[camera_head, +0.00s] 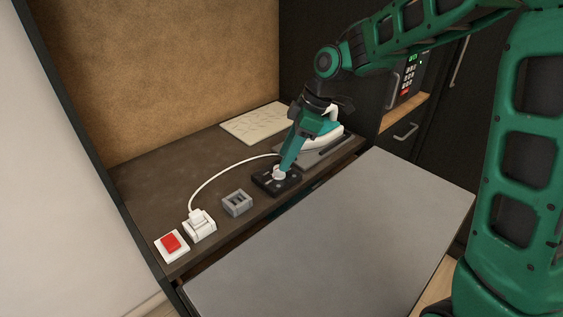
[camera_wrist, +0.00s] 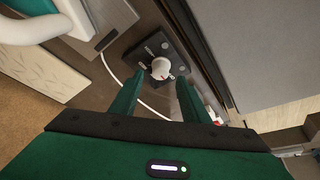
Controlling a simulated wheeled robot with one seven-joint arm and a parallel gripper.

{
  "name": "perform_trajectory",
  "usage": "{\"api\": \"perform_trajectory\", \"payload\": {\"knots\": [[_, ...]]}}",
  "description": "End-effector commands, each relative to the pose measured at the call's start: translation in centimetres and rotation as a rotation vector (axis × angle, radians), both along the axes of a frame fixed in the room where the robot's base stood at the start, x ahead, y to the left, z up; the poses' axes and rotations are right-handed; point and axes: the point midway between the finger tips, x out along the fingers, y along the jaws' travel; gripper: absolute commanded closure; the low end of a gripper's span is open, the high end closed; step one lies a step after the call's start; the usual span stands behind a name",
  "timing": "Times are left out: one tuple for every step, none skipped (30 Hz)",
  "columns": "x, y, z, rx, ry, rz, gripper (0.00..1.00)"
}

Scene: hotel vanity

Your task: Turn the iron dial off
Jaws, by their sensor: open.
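The iron dial is a round white knob (camera_wrist: 161,68) on a black plate (camera_head: 268,184) set on the dark counter; the knob also shows in the head view (camera_head: 279,173). My gripper (camera_wrist: 158,90) is open, pointing down at the dial, with its fingertips on either side of and just short of the knob in the wrist view. I cannot tell whether a finger touches it. The teal and white iron (camera_head: 325,135) rests on a grey plate behind the dial, partly hidden by my arm.
Left of the dial stand a grey block with slots (camera_head: 237,203), a white socket with a plugged cord (camera_head: 199,226) and a red switch (camera_head: 171,243). A patterned cream board (camera_head: 256,123) lies at the back. A wide grey panel (camera_head: 335,235) extends in front of the counter.

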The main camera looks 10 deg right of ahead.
Motion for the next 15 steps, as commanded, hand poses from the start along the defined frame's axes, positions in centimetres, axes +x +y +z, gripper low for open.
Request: {"api": "perform_trajectory", "payload": {"knots": [[0.1,-0.5,1.0,0.001,-0.003,-0.002,0.58],[0.0,-0.7,1.6,0.0,-0.005,-0.002,0.58],[0.0,-1.0,2.3,0.0,-0.004,-0.003,0.58],[0.0,-1.2,2.8,0.001,-0.003,-0.002,0.58],[-0.1,-1.4,3.2,0.001,-0.003,-0.001,0.58],[-0.1,-1.6,3.8,0.001,-0.003,-0.002,0.58],[-0.1,-1.8,4.3,0.0,-0.003,-0.002,0.58],[-0.2,-2.0,4.6,0.0,-0.002,-0.002,0.58],[-0.2,-2.1,5.1,0.001,-0.003,-0.002,0.58],[-0.2,-2.3,5.4,0.0,-0.001,-0.002,0.58],[-0.2,-2.4,5.6,0.0,-0.001,-0.002,0.58],[-0.2,-2.5,5.9,0.0,-0.001,-0.001,0.58],[-0.2,-2.6,6.1,0.0,-0.001,-0.001,0.58],[-0.3,-2.6,6.2,0.0,-0.001,-0.001,0.58],[-0.3,-2.7,6.4,0.0,-0.001,-0.001,0.58]]}}
